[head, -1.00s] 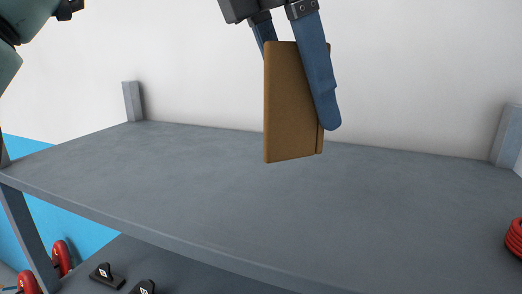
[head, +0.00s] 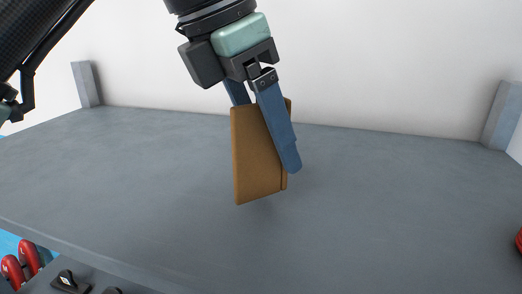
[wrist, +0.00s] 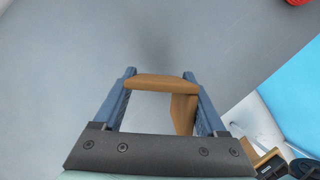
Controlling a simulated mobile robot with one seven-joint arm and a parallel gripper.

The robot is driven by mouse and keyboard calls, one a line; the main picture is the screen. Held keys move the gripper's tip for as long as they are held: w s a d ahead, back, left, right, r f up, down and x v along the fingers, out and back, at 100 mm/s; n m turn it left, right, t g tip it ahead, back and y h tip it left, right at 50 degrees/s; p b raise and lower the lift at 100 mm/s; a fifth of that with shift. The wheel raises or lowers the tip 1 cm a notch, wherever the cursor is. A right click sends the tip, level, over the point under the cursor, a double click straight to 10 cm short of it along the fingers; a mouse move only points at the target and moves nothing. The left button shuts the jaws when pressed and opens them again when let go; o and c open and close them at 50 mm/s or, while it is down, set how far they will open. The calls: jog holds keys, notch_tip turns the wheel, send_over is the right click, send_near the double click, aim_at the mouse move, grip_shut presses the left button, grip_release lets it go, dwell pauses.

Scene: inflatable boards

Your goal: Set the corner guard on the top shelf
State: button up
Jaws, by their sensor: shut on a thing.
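The corner guard (head: 256,160) is a tan-brown piece with two flat faces meeting at an angle. My gripper (head: 264,135) has blue fingers shut on it and holds it upright. In the head view it hangs over the grey top shelf (head: 120,165). A faint shadow lies near its lower end, and I cannot tell whether that end touches the shelf. In the wrist view the corner guard (wrist: 160,82) shows edge-on as an L shape between the two fingers (wrist: 160,95), with the grey shelf surface (wrist: 70,50) beyond it.
Grey posts stand at the back left (head: 87,84) and back right (head: 502,115) of the shelf, with a white wall behind. The shelf is clear around the guard. A red item (head: 519,241) sits at the right edge. Red and black items (head: 30,257) lie on a lower level.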

jog(key=shift+f, duration=1.1)
jog(key=shift+f, duration=0.15)
